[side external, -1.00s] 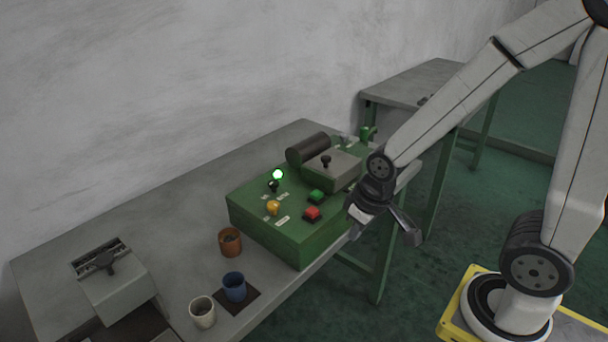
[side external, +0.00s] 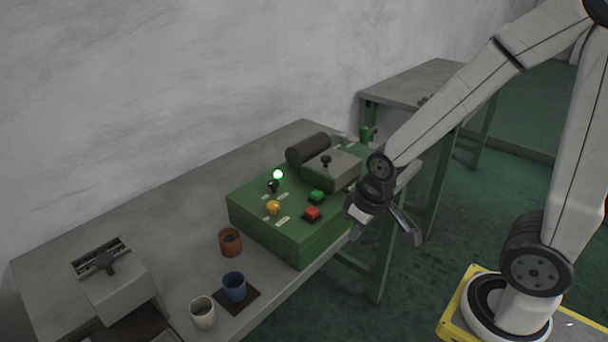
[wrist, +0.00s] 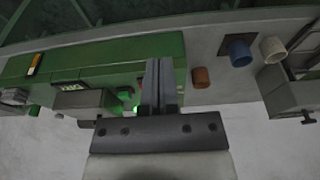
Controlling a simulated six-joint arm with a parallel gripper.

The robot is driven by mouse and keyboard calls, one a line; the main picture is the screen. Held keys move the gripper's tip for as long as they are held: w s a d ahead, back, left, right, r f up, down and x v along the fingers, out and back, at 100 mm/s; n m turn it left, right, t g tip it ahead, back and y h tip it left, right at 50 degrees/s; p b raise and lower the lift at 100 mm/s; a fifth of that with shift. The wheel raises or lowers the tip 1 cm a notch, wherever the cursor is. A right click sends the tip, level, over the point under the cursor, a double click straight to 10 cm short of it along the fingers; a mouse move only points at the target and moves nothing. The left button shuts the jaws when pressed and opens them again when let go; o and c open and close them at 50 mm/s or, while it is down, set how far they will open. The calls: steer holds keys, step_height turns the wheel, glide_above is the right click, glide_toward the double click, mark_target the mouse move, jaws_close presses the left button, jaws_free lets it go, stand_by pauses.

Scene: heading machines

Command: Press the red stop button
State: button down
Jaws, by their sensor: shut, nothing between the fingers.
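The red stop button (side external: 312,213) sits on the sloped top of a green machine box (side external: 258,228), near its front right edge in the side view. A green button (side external: 317,195) is just behind it. My gripper (side external: 355,232) hangs to the right of the red button, beside the box edge and apart from the button. In the wrist view my gripper's fingers (wrist: 158,66) are together with nothing between them, over the green box (wrist: 95,60).
A yellow knob (side external: 273,207) and a lit green lamp (side external: 278,174) are left of the buttons. A grey lever block (side external: 331,172) stands behind. Brown (side external: 230,242), blue (side external: 234,287) and pale (side external: 202,312) cups stand on the bench front.

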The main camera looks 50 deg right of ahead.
step_height(320, 180, up, 7)
steer(key=n+t+y, duration=0.2)
steer(key=n+t, duration=0.4)
steer(key=n, duration=0.5)
glide_above(316, 211)
steer(key=shift+f, duration=0.2)
steer(key=shift+f, duration=0.2)
steer(key=shift+f, duration=4.2)
